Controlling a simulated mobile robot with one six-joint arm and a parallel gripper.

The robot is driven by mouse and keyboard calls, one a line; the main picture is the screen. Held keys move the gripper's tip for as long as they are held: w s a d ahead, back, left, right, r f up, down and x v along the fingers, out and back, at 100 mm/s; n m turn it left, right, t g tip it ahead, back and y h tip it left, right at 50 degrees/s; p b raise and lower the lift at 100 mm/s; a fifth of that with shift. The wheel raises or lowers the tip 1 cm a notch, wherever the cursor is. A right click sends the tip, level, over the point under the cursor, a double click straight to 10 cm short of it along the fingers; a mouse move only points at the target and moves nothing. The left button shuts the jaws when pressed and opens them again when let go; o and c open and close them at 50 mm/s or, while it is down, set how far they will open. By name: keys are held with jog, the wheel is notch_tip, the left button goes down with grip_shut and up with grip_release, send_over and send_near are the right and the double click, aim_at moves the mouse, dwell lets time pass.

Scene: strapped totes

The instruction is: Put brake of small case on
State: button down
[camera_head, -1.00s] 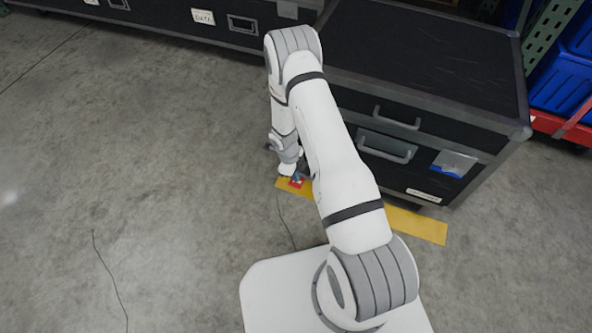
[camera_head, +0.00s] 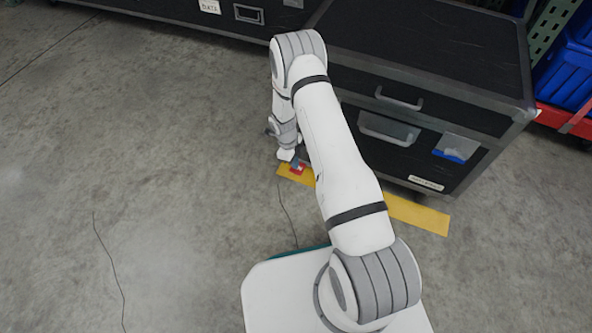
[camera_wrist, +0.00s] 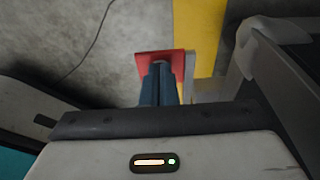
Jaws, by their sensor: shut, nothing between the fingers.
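The small case (camera_head: 415,115) is a black case with grey edges and a front handle, standing at the upper right in the head view. Its brake (camera_head: 298,168) shows as a small red pedal low by the case's left front corner, above the yellow tape. In the wrist view the red brake (camera_wrist: 144,62) lies just beyond my fingertips. My gripper (camera_wrist: 158,72) has its blue fingers shut and empty, pointing at the pedal and overlapping it in the picture. Whether they touch it cannot be told. In the head view my arm hides part of the case's left front.
A strip of yellow tape (camera_head: 415,213) runs along the floor before the case. A long black case (camera_head: 170,10) stands at the back left. Blue bins (camera_head: 565,75) on a red base are at the right. The grey floor at the left is clear apart from thin cracks.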

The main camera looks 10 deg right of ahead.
jog(key=shift+w+a+f+b, duration=0.1)
jog(key=shift+a+f+b, duration=0.15)
jog(key=shift+f+b, duration=0.25)
jog(key=shift+w+a+f+b, duration=0.1)
jog(key=shift+a+f+b, duration=0.1)
jog(key=shift+f+b, duration=0.25)
jog(key=shift+r, duration=0.2)
jog(key=shift+a+r+p, duration=0.1)
jog(key=shift+r+p, duration=0.2)
jog(key=shift+r, duration=0.05)
jog(key=w+a+r+p, duration=0.2)
jog(key=r, duration=0.3)
jog(key=w+a+r+p, duration=0.2)
jog(key=a+r, duration=0.1)
jog(key=r, duration=0.3)
jog(key=shift+p, duration=0.3)
jog(key=shift+a, duration=0.1)
